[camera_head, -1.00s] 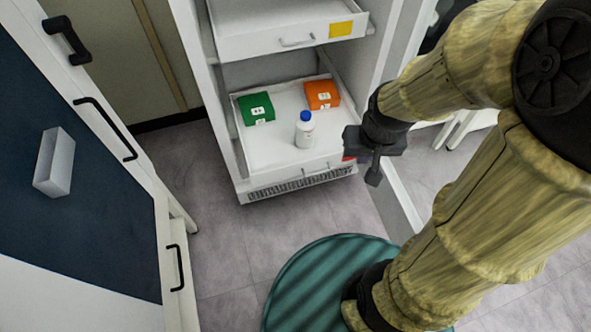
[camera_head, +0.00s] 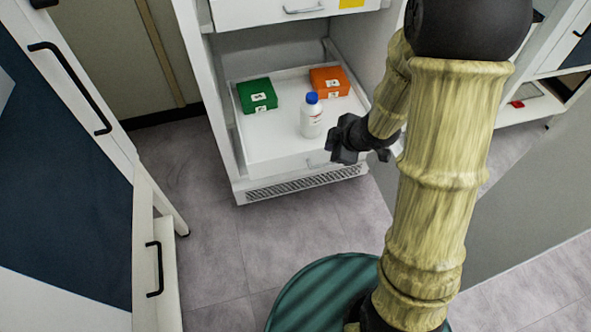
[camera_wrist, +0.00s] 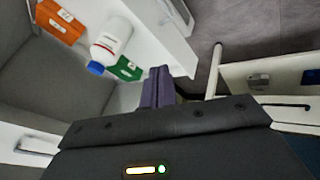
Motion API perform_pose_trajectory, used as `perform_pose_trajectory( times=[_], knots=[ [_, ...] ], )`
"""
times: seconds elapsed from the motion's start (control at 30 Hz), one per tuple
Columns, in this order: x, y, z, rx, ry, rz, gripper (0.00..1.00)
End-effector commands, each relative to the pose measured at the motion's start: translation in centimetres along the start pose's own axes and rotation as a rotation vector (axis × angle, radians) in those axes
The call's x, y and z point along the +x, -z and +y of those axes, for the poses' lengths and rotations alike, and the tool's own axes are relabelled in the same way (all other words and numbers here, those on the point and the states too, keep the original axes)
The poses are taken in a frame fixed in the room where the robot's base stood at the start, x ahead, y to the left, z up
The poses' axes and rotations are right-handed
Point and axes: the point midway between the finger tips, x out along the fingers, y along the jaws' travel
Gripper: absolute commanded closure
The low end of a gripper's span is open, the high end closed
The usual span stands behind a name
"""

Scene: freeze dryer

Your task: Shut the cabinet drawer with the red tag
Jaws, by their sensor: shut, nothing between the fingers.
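The lower white drawer (camera_head: 285,155) of the cabinet is open and holds a green box (camera_head: 257,95), an orange box (camera_head: 329,81) and a white bottle with a blue cap (camera_head: 311,120). No red tag shows now; the right end of the drawer front is behind my gripper. My gripper (camera_head: 340,148) is shut and empty at the front right corner of this drawer. In the wrist view, its closed fingers (camera_wrist: 157,88) are near the white drawer edge, with the bottle (camera_wrist: 110,40) beyond. I cannot tell whether they touch the drawer.
An upper drawer with a yellow tag (camera_head: 350,3) is above. A white cabinet with a dark panel (camera_head: 60,170) and black handles stands at left. A shelf unit (camera_head: 535,105) is at right. Grey floor (camera_head: 215,240) lies clear in front of the drawer.

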Motion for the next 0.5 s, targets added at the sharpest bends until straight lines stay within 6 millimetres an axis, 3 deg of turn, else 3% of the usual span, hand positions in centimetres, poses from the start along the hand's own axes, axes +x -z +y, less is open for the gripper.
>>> perform_pose_trajectory(
  times=[0.03, 0.13, 0.5],
  knots=[
    [2.6, -0.3, -1.6, -0.069, 0.032, 0.044, 1.0],
    [4.4, 0.3, -3.1, -0.18, 0.081, 0.122, 1.0],
    [4.9, 0.9, -4.0, -0.248, 0.113, 0.173, 1.0]
  ],
)
